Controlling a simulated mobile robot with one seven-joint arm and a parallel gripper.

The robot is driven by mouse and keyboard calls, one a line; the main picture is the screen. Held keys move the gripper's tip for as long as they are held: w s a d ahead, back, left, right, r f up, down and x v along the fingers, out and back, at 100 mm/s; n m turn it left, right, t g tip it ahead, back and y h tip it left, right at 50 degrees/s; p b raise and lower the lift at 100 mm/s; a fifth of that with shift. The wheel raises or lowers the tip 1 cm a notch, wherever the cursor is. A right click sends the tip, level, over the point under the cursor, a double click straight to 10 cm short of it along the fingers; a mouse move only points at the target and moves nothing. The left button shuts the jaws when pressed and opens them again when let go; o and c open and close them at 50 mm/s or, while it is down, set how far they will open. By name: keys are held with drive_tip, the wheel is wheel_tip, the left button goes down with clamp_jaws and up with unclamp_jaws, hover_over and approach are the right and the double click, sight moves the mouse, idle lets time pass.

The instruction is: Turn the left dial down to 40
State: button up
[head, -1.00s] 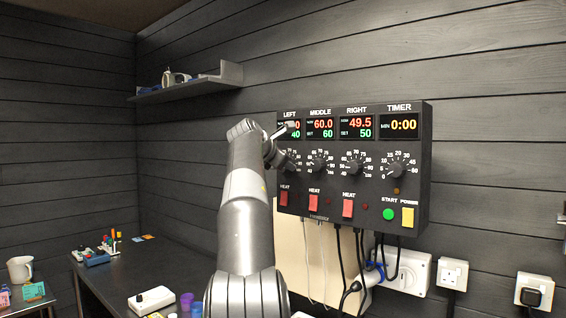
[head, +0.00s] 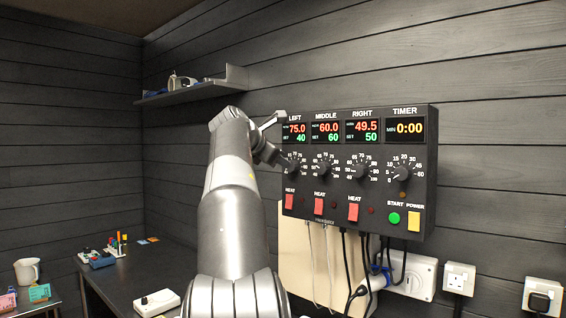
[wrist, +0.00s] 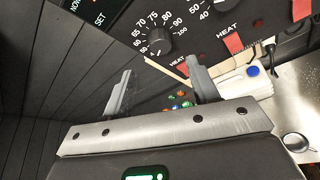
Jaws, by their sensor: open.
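The left dial (head: 293,166) is a black knob on the dark control box (head: 432,180), partly behind my gripper in the head view. It shows clearly in the wrist view (wrist: 158,42), ahead of my fingers. The left display (head: 295,131) reads 75.0 in red above a green SET 40. My gripper (head: 281,139) is open and empty in front of the box's left side. In the wrist view its two fingers (wrist: 158,72) are spread wide, and the dial appears clear of both.
The middle dial (head: 325,167), right dial (head: 361,169) and timer dial (head: 403,173) sit to the right. Red heat switches (head: 319,205) lie below the dials. Cables and sockets (head: 410,276) are under the box.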

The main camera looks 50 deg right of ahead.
drive_tip(key=shift+v, duration=1.2)
drive_tip(key=s+a+f+m+t+y, duration=0.1)
drive_tip(key=a+f+m+y, duration=0.15)
drive_tip(key=a+f, duration=0.5)
drive_tip(key=s+a+f+m+t+y, duration=0.1)
drive_tip(key=a+f+m+t+y, duration=0.3)
drive_tip(key=a, duration=0.7)
drive_tip(key=s+a+f+g+y, duration=0.1)
drive_tip(key=a+f+y, duration=0.1)
drive_tip(key=a+f, duration=0.6)
drive_tip(key=s+a+f+m+y, duration=0.2)
drive_tip(key=s+a+f+m, duration=0.1)
drive_tip(key=s+a+f, duration=0.5)
drive_tip(key=s+a+f+m+g+y, duration=0.1)
drive_tip(key=s+a+f+m+y, duration=0.2)
drive_tip(key=s+a+f, duration=0.5)
drive_tip(key=a+f+m, duration=0.1)
drive_tip(key=a+f, duration=0.3)
drive_tip(key=f, duration=0.3)
drive_tip(key=shift+a, duration=0.35)
